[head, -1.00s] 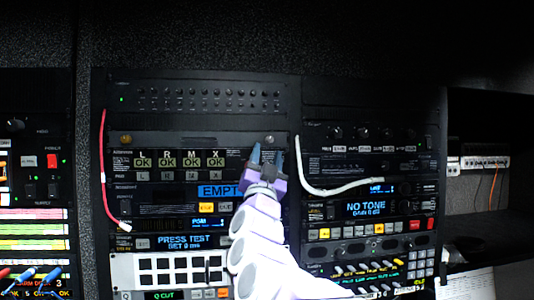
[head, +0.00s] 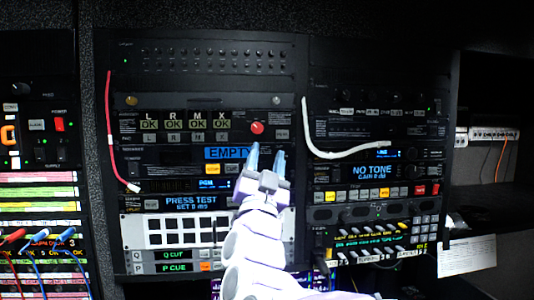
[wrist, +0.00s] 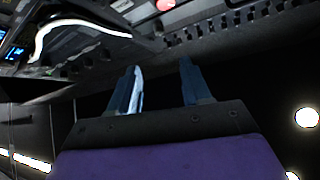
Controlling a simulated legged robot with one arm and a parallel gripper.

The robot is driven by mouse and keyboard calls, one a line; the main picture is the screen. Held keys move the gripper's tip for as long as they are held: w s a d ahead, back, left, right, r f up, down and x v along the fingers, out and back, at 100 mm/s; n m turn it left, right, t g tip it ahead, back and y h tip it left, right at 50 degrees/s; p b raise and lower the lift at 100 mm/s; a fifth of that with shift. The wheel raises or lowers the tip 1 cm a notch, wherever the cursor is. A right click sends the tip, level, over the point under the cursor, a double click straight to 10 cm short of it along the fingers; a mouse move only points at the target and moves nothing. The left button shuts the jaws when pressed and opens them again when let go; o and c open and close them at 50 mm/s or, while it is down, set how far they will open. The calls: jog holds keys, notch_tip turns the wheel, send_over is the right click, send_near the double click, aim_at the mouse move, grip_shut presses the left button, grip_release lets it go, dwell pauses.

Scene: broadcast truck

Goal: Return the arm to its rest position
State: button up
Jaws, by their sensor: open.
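My gripper (head: 265,160) is in the middle of the head view, at the end of my pale purple arm, pointing up in front of the left rack. Its two blue fingers are apart and hold nothing. A red round knob (head: 257,128) on the rack shows just above the fingertips. In the wrist view the gripper (wrist: 158,82) also shows open, with clear space between the fingers. The knob appears there at the top edge (wrist: 166,4). I cannot tell how far the fingertips are from the panel.
A rack with a blue "EMPTY" display (head: 226,153) stands behind my gripper. A red cable (head: 110,130) hangs at left and a white cable (head: 330,150) at right. A patch panel with plugs (head: 372,240) is at lower right. An open shelf (head: 490,190) is at far right.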

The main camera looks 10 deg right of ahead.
jog(key=shift+f, duration=0.1)
jog(key=s+a+f+n+g+y+b, duration=0.2)
jog(key=s+f+n+g+y+b, duration=0.15)
jog(key=f, duration=0.95)
jog(key=s+a+f+n+g+y+b, duration=0.1)
jog(key=s+f+n+g+y+b, duration=0.25)
jog(key=f, duration=0.95)
jog(key=s+a+f+n+g+y+b, duration=0.15)
jog(key=f+n+g+y+b, duration=0.35)
jog(key=f, duration=0.8)
jog(key=s+d+f+m+g+h+b, duration=0.15)
jog(key=s+f+g, duration=0.25)
jog(key=s+f, duration=0.4)
jog(key=s+d+f+m+g+h+b, duration=0.1)
jog(key=s+d+f+g, duration=0.2)
jog(key=s+f+g, duration=0.35)
jog(key=s+d+f+g+h+b, duration=0.1)
jog(key=s+f, duration=0.3)
jog(key=s, duration=0.5)
jog(key=s+d+f+g+b, duration=0.1)
jog(key=s+d+f+g, duration=0.2)
jog(key=s, duration=0.6)
notch_tip(320, 180, down, 2)
jog(key=shift+d+f+m+h+b, duration=0.1)
jog(key=shift+d+m+h+b, duration=0.2)
jog(key=shift+d+m+h, duration=0.1)
jog(key=shift+g, duration=0.25)
jog(key=shift+c, duration=0.2)
